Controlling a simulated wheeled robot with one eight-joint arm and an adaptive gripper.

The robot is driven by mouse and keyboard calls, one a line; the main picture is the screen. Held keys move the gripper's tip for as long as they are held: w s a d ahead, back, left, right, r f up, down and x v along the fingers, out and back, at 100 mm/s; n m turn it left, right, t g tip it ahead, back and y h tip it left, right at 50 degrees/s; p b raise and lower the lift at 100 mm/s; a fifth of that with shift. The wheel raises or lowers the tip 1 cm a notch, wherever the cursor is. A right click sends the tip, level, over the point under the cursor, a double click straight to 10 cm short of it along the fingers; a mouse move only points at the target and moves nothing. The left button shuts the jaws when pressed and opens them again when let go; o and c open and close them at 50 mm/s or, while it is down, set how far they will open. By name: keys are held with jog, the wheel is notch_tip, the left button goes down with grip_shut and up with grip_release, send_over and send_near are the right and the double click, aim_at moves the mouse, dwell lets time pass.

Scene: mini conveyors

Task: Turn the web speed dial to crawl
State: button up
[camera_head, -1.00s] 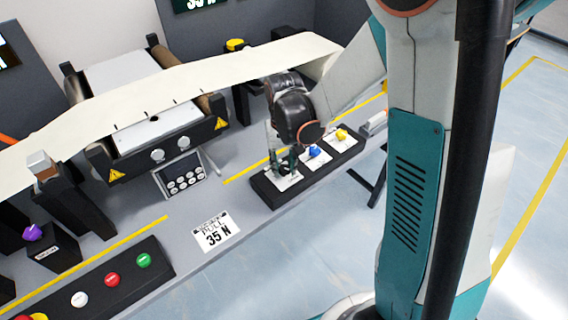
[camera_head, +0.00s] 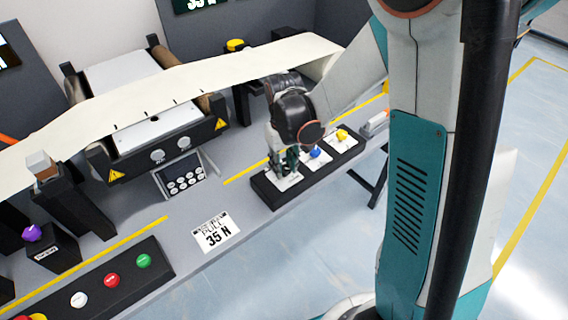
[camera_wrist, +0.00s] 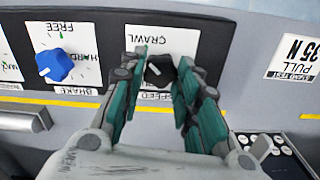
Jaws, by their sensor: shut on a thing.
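The web speed dial is a black knob (camera_wrist: 158,72) on a white plate (camera_wrist: 178,40) marked CRAWL and SPEED, upside down in the wrist view. My gripper (camera_wrist: 163,64) is shut on the knob, with one teal finger on each side of it. The knob's exact setting is hard to tell, since the fingers cover part of its surroundings. In the head view my gripper (camera_head: 284,164) is over the near-left plate of the black dial panel (camera_head: 263,190), and it hides the knob.
A blue knob (camera_wrist: 54,65) sits beside the speed plate, and a yellow knob (camera_head: 342,134) is farther along the panel. A 35 N card (camera_head: 216,232) lies left of the panel. A keypad (camera_head: 181,176) and the pale web (camera_head: 200,84) are behind.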

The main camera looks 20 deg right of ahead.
aim_at(284, 168)
jog(key=o, duration=1.1)
jog(key=shift+c, duration=0.2)
notch_tip(284, 168, up, 12)
jog(key=s+r+m+t, duration=0.1)
jog(key=s+r+t, duration=0.2)
jog(key=s, duration=0.4)
jog(key=s+r+t, duration=0.3)
jog(key=s+t, duration=0.1)
jog(key=s, duration=0.4)
jog(key=shift+s+r+m, duration=0.3)
jog(key=shift+m, duration=0.1)
